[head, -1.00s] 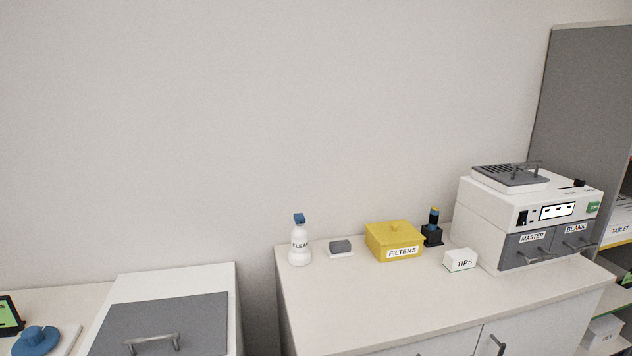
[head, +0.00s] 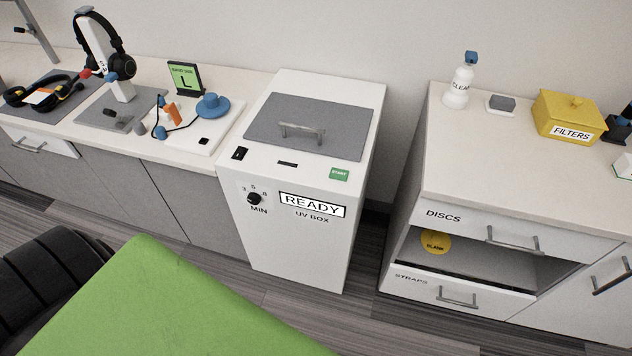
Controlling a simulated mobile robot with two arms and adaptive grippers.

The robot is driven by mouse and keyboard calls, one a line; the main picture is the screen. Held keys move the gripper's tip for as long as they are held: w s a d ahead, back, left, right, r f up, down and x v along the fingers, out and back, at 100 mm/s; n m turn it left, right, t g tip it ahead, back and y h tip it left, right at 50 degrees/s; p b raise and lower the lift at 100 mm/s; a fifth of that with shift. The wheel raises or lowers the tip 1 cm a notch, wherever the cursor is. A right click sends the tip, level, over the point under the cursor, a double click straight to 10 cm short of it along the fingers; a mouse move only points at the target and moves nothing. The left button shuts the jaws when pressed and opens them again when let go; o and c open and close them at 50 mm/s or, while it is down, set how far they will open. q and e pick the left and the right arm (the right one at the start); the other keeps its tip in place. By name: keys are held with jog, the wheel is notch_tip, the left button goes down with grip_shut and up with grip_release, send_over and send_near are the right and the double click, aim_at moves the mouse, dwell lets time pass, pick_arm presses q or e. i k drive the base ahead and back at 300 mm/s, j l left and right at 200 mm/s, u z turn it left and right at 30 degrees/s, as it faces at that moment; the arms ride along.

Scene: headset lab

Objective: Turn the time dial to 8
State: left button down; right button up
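The time dial (head: 254,199) is a small black knob on the front of the white UV box (head: 300,250). Small numbers sit around it, seemingly 3, 5 and 8, with MIN printed below. Its pointer is too small to read for certain. A display (head: 312,204) to its right reads READY. The box's grey lid (head: 335,140) with a metal handle is shut. A green START button (head: 339,174) and a black switch (head: 240,153) are on its top front edge. Neither of my grippers is in view.
A counter on the left holds a headset on a stand (head: 104,50), another headset (head: 45,92) and a green screen (head: 185,78). On the right, a cabinet has an open gap with a yellow disc (head: 434,243). A bottle (head: 460,82) stands above. Dark floor lies before the box.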

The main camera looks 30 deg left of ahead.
aim_at(253, 198)
jog(key=u, duration=1.45)
jog(key=k+l+z, duration=0.1)
jog(key=l+z, duration=0.25)
